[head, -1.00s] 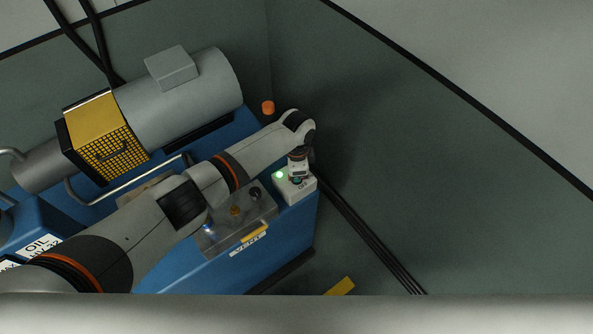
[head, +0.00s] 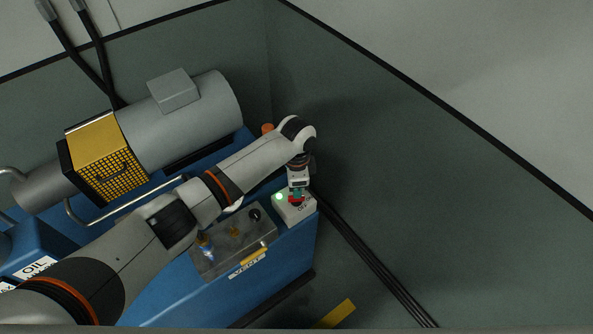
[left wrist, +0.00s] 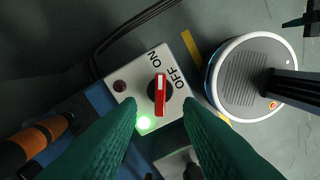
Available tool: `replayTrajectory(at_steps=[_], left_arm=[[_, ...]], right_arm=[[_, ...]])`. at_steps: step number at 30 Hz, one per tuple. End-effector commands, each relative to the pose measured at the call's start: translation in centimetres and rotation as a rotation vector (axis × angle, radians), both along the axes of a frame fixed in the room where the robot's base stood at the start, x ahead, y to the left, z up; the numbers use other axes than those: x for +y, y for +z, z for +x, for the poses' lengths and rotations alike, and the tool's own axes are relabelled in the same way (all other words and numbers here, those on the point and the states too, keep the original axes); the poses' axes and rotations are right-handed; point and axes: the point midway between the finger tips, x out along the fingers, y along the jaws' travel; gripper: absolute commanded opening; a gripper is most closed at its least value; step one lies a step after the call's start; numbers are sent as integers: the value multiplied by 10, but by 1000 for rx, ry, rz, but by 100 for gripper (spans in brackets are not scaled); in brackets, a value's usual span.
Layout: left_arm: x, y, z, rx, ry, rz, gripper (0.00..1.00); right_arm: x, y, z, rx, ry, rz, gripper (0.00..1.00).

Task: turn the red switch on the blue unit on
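The red switch (left wrist: 160,95) is a knob with a white line on a black round base, on a white box at the corner of the blue unit (head: 220,285). In the left wrist view its white-marked end points close to the ON label and away from OFF. A green lamp (left wrist: 144,122) on the box is lit; a dark red lamp (left wrist: 119,86) is unlit. My left gripper (head: 297,192) is over the switch, its green fingers open on either side of it in the wrist view, with gaps between fingers and knob.
A metal panel (head: 226,258) with several knobs and a VENT label stands beside the box, under my left arm. A grey motor (head: 200,108) with a yellow guard (head: 104,152) lies behind. A wall (head: 430,190) and black cables (head: 365,255) are at the right.

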Motion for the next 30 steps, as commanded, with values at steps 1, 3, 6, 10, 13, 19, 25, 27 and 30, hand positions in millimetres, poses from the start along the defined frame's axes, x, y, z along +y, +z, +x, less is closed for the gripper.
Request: replayTrajectory(at_steps=[1,3,6,10,13,19,25,27,30], left_arm=[[-1,12,1,-3,-1,-3,33],[0,27,1,-4,-1,-2,33],[0,45,1,-2,0,-2,33],[0,61,1,-1,0,-1,33],[0,68,1,-1,0,-1,33],[0,70,0,1,1,1,33],[0,70,0,0,1,0,33],[0,70,0,0,1,0,33],[0,70,0,1,1,0,33]], right_arm=[[0,-1,0,0,0,0,0],[0,-1,0,0,0,0,0],[0,-3,0,0,0,0,0],[0,-4,0,0,0,0,0],[0,-4,0,0,0,0,0],[0,-4,0,0,0,-1,0],[-1,-4,0,0,0,-1,0],[-1,-4,0,0,0,-1,0],[-1,-4,0,0,0,-1,0]])
